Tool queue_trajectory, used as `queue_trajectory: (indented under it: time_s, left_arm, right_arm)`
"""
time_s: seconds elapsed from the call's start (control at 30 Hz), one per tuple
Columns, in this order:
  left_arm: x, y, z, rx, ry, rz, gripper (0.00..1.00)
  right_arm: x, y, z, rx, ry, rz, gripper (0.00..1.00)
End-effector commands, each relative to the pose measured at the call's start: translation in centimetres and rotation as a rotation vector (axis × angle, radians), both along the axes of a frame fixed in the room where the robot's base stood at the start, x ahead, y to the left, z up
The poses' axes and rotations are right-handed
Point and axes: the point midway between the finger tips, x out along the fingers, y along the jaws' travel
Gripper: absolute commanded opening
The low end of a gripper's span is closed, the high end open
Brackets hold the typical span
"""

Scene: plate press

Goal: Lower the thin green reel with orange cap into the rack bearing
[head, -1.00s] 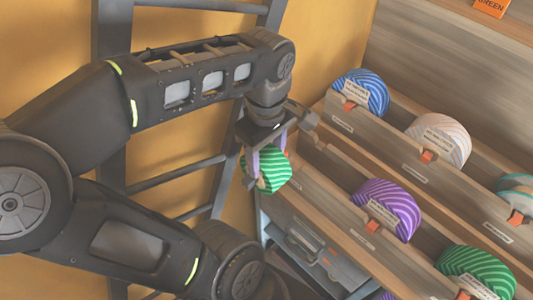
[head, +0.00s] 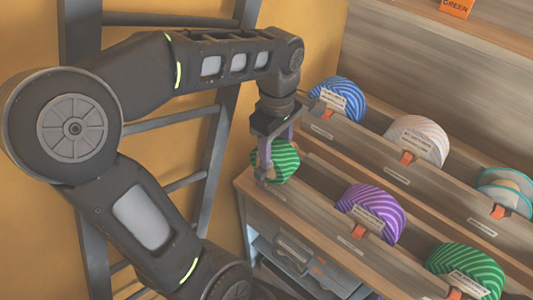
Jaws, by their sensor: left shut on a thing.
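My left gripper (head: 268,158) is shut on a green striped reel (head: 285,162) and holds it at the left end of the lower row of the wooden rack (head: 290,212). The reel's orange cap cannot be made out. The rack's lower row has an open slot beside the held reel, left of a purple striped reel (head: 372,212). I cannot tell whether the held reel touches the rack. My right gripper is not in view.
Another green reel (head: 466,270) sits at the lower right of the rack. A blue reel (head: 340,97), a white and orange reel (head: 418,138) and a teal-edged reel (head: 508,188) sit in the upper row. An orange sign reading GREEN (head: 457,7) is above. A dark ladder frame (head: 205,190) stands behind my arm.

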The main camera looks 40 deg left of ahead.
Motion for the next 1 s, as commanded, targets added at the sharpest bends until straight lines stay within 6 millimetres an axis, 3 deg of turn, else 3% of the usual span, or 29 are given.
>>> queue_trajectory:
  time_s: [0.63, 1.0]
  left_arm:
    - [6.8, 0.1, -1.0, 0.0, 0.0, -0.001, 0.0]
    - [6.7, 0.2, -5.6, 0.0, -0.001, 0.0, 0.0]
  right_arm:
    - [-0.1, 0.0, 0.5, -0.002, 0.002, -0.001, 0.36]
    - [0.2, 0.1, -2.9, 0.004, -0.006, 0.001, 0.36]
